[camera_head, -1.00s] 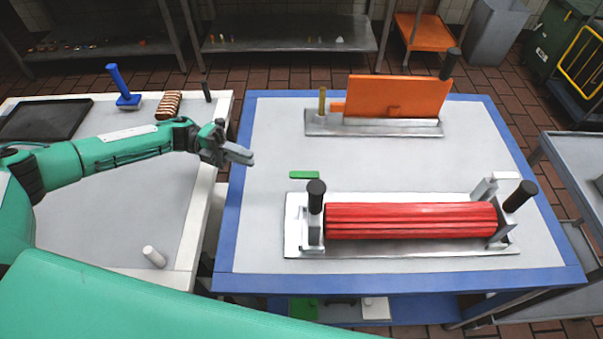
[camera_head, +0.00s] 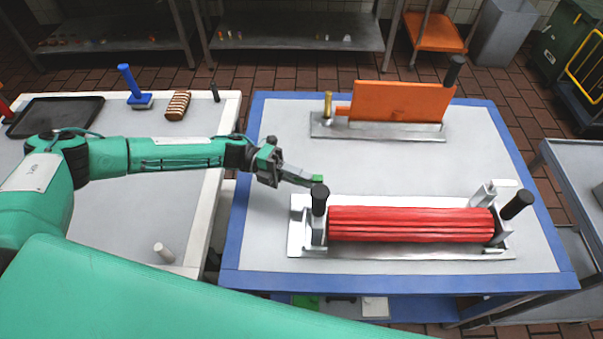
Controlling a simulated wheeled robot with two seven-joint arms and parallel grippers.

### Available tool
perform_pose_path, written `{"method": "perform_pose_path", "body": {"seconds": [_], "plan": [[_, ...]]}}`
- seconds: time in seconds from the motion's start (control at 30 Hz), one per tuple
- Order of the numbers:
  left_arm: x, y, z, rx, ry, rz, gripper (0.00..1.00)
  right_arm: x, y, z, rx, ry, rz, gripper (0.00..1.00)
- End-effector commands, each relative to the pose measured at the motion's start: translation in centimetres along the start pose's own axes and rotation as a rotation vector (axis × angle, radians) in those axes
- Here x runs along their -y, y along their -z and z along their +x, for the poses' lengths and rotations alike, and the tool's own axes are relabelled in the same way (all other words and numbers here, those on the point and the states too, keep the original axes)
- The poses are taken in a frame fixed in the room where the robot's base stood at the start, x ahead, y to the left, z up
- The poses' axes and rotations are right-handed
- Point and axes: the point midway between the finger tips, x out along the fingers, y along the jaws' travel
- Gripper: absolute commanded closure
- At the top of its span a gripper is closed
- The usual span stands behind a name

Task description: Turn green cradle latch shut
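The green latch (camera_head: 318,178) is a small flat bar just behind the left end of the metal cradle (camera_head: 402,253). My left gripper (camera_head: 312,181) reaches in from the left with its fingertips at the latch. The fingers cover most of the latch, and only its right end shows. Whether they touch it or hold it I cannot tell, nor whether the fingers are parted. The cradle bears a red ribbed roller (camera_head: 411,224), with a black-knobbed post (camera_head: 319,199) at its left end and a tilted black handle (camera_head: 516,204) at its right. My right gripper is not in view.
An orange plate on a metal base (camera_head: 402,101) stands at the back of the blue-edged table (camera_head: 257,279). The left table holds a dark tray (camera_head: 54,115), a blue-handled tool (camera_head: 133,87), a ribbed brown item (camera_head: 178,105) and a white cylinder (camera_head: 163,252). The table's middle is clear.

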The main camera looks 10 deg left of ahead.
Motion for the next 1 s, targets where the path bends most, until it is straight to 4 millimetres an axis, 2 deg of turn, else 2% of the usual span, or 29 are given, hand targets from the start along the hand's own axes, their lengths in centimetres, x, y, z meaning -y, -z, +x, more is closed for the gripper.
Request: {"method": "perform_pose_path", "body": {"seconds": [0.3,0.4,0.77,1.0], "plan": [[-0.03,-0.01,0.33,0.000,0.000,0.000,0.84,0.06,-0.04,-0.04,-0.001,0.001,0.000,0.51],[-0.03,0.00,0.31,0.000,0.000,0.000,1.00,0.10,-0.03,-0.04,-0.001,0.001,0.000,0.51],[-0.03,0.15,0.30,0.020,0.000,-0.002,1.00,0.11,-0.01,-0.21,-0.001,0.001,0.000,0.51],[-0.01,0.58,0.45,0.114,0.000,-0.004,1.00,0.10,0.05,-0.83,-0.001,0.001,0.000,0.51]]}}
